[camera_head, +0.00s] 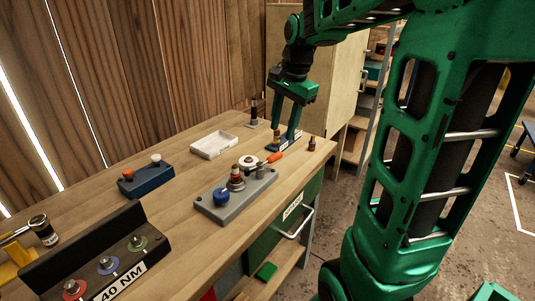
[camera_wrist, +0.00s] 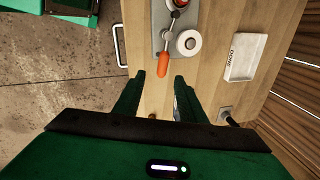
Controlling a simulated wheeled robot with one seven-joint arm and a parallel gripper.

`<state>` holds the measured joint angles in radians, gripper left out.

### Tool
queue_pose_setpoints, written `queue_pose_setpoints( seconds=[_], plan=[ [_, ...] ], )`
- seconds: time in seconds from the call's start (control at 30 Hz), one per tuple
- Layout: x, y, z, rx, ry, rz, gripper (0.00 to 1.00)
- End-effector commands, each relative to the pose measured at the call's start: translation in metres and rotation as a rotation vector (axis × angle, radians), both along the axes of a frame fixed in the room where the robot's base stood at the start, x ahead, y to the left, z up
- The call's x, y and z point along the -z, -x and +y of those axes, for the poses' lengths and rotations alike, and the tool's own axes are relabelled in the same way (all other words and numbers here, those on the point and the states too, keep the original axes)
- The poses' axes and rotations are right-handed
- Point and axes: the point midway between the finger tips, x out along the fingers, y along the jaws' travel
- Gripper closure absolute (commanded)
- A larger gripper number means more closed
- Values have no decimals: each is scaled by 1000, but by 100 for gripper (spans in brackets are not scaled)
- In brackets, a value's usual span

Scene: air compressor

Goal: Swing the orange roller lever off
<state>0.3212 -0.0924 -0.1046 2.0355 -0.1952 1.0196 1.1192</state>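The orange roller lever (camera_head: 274,157) sticks out from a metal arm on the grey base plate (camera_head: 207,208). In the wrist view the lever's orange grip (camera_wrist: 163,63) points toward my gripper, beside a white roller (camera_wrist: 188,42). My gripper (camera_head: 284,134) points down over the table just behind the lever in the head view. In the wrist view its two fingers (camera_wrist: 158,84) stand apart with nothing between them. The orange grip lies just ahead of the fingertips, nearer the picture's top. I see no contact, and the height gap is hard to tell.
A blue knob (camera_head: 221,192) stands on the same base. A blue block is partly hidden behind my fingers. A small dark-and-brass post (camera_head: 311,144) stands near the table's right edge. A white tray (camera_head: 213,145) and a blue switch box (camera_head: 145,179) lie farther left, with bare wood between.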

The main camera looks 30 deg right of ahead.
Motion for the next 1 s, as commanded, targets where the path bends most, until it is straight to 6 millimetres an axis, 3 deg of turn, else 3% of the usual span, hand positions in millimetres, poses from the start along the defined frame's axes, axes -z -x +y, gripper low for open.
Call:
queue_pose_setpoints(
  seconds=[0.13, 0.27, 0.7, 1.0],
  plan=[
    [2, -8, -1, 28, -9, -5, 63],
    [16, -10, -2, 30, -9, -1, 63],
    [87, -23, 0, 30, -8, -2, 63],
    [104, -27, 0, 29, -8, -5, 63]
  ],
)
